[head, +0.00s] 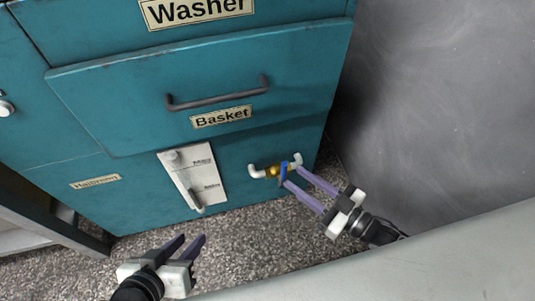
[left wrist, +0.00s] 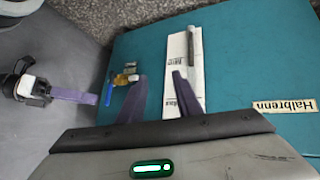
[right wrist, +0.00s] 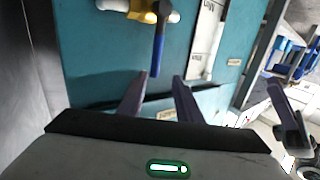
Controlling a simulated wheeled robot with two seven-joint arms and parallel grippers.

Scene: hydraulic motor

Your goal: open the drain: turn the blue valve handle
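The blue valve handle (head: 284,173) sits on a brass valve (head: 273,170) low on the teal cabinet, between white pipe elbows. In the right wrist view the handle (right wrist: 159,45) points from the brass body toward my gripper. My right gripper (head: 294,176) is open. Its fingertips are at the handle's free end, one to each side in the right wrist view (right wrist: 159,77); contact cannot be told. The left wrist view also shows the handle (left wrist: 110,87). My left gripper (head: 191,239) is open and empty, away from the valve, lower left in the head view.
A white panel with a gauge tube (head: 193,180) is on the cabinet left of the valve. A basket drawer with a dark handle (head: 217,94) is above. A grey wall (head: 430,100) stands to the right. The speckled floor (head: 235,235) is clear.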

